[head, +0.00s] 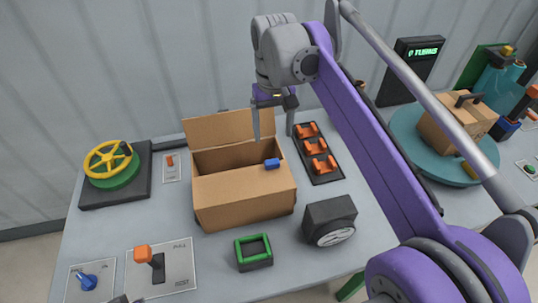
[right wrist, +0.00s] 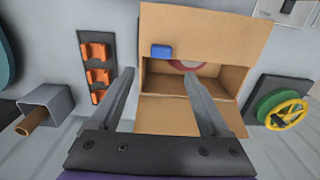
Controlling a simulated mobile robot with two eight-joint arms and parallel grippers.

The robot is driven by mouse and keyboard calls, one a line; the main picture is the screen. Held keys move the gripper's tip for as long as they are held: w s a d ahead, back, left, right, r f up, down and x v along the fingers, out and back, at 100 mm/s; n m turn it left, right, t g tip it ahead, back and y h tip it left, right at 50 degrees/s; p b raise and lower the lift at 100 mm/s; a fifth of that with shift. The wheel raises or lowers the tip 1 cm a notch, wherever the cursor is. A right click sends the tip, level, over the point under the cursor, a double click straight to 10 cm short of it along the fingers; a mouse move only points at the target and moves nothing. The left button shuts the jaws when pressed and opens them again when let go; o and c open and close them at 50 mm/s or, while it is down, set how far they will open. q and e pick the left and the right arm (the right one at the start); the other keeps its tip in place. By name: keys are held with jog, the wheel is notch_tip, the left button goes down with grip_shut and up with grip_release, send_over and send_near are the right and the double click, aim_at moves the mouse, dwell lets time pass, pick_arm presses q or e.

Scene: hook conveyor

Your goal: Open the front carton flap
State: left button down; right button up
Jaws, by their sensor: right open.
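The brown carton (head: 243,212) stands open on the table. Its back flap (head: 228,126) is raised at the rear. Its front flap (head: 230,185) lies over the front part of the top, with a blue tab (head: 272,163) near its inner edge; the flap (right wrist: 205,32) and the tab (right wrist: 161,51) also show in the right wrist view. My right gripper (head: 273,133) is open and empty above the carton's back right side, apart from the tab. In the right wrist view its fingers (right wrist: 160,78) are spread. My left gripper does not clearly show.
An orange-hook rack (head: 318,160) lies right of the carton. A dark gauge box (head: 329,221) and a green-rimmed tray (head: 254,251) stand in front. A yellow handwheel (head: 108,159) is left. A red-and-white round item (right wrist: 188,65) shows inside the carton.

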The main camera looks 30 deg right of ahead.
aim_at(272, 161)
notch_tip(272, 161, down, 10)
jog(key=shift+s+a+f+b, duration=0.1)
jog(key=shift+a+f+b, duration=0.05)
jog(key=shift+b, duration=0.25)
grip_shut()
dwell(0.4)
dwell(1.0)
